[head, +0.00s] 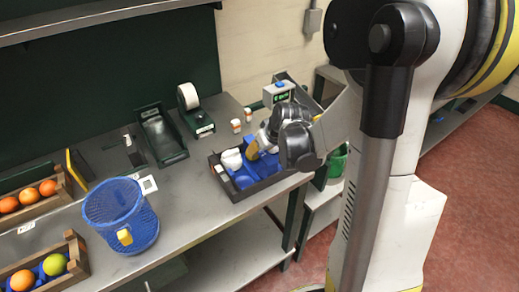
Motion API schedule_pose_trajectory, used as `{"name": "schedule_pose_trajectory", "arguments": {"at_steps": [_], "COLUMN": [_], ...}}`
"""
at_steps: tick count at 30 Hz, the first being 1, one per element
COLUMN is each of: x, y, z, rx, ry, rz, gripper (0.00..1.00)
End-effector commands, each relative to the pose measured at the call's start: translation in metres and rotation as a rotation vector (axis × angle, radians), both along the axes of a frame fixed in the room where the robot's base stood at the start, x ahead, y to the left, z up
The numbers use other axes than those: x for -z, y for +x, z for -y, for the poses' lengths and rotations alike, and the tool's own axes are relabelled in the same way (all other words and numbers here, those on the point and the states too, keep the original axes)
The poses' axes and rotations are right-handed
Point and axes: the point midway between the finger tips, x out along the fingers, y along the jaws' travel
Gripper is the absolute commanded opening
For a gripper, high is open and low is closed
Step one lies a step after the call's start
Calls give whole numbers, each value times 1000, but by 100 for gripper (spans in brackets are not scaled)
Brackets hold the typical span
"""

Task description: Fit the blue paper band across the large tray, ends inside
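A dark, low-walled tray (268,184) sits near the front edge at the right end of the metal bench. Blue material (243,179) shows inside it; I cannot tell whether this is the paper band, a liner or both. A white rounded object (231,159) is at the tray's left side. My gripper (254,150) is over the tray's back part, reaching in from the right. Its fingers are small and partly hidden by my wrist, so I cannot tell whether they are open or hold anything. My arm hides the tray's right part.
A blue mesh basket (122,219) stands left of the tray. Wooden crates of fruit (32,199) (74,257) are at far left.

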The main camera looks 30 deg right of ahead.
Motion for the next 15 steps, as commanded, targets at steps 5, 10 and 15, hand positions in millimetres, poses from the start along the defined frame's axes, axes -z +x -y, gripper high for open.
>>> {"name": "schedule_pose_trajectory", "arguments": {"at_steps": [5,10,15], "x": [3,5,5], "y": [0,0,0], "z": [0,0,0], "rx": [0,0,0], "ry": [0,0,0], "rz": [0,0,0], "gripper": [17,17,46]}}
